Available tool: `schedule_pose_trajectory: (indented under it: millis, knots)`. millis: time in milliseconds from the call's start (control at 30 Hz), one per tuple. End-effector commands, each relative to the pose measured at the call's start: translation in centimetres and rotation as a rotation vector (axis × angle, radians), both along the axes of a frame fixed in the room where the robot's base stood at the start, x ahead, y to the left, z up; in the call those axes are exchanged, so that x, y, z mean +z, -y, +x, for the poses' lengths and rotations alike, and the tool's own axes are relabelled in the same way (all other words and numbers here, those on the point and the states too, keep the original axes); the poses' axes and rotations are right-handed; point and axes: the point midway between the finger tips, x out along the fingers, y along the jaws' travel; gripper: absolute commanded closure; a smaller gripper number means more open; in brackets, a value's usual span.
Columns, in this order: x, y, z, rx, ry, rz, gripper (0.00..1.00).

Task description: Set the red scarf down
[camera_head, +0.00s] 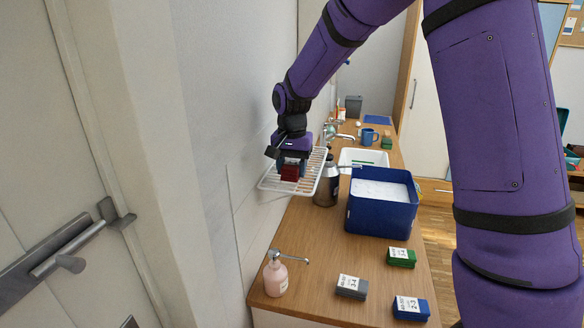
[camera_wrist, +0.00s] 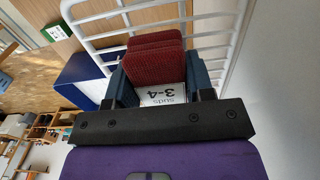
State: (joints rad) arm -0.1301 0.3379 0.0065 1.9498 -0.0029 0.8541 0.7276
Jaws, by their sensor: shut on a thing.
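The red scarf (camera_head: 290,173) is a small folded dark red bundle held at the end of my arm. In the wrist view the scarf (camera_wrist: 154,55) shows as folded red layers with a white label reading 3-4. My gripper (camera_head: 291,164) points down and is shut on it, with a blue-grey finger on each side in the wrist view. The scarf is over a white wire rack (camera_head: 269,184) by the wall; the rack's bars (camera_wrist: 115,17) show behind it in the wrist view. I cannot tell whether the scarf touches the rack.
A pink pump bottle (camera_head: 275,279) and grey (camera_head: 351,287), blue (camera_head: 410,309) and green (camera_head: 401,258) bundles are on the near wooden counter (camera_head: 318,246), with bare wood between.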

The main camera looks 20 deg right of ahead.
Motion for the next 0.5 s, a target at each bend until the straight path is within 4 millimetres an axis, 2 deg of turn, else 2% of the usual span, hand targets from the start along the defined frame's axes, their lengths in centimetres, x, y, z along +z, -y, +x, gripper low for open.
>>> schedule_pose_trajectory:
  millis: [267, 300, 400, 500]
  knots:
    - [-0.19, 0.02, 0.01, 0.000, 0.000, 0.000, 0.75]
    - [-0.26, 0.02, 0.01, 0.000, 0.000, 0.000, 0.49]
    - [-0.22, 0.02, 0.01, 0.000, 0.001, -0.001, 0.26]
    - [-0.21, 0.02, 0.01, 0.000, 0.000, 0.000, 0.26]
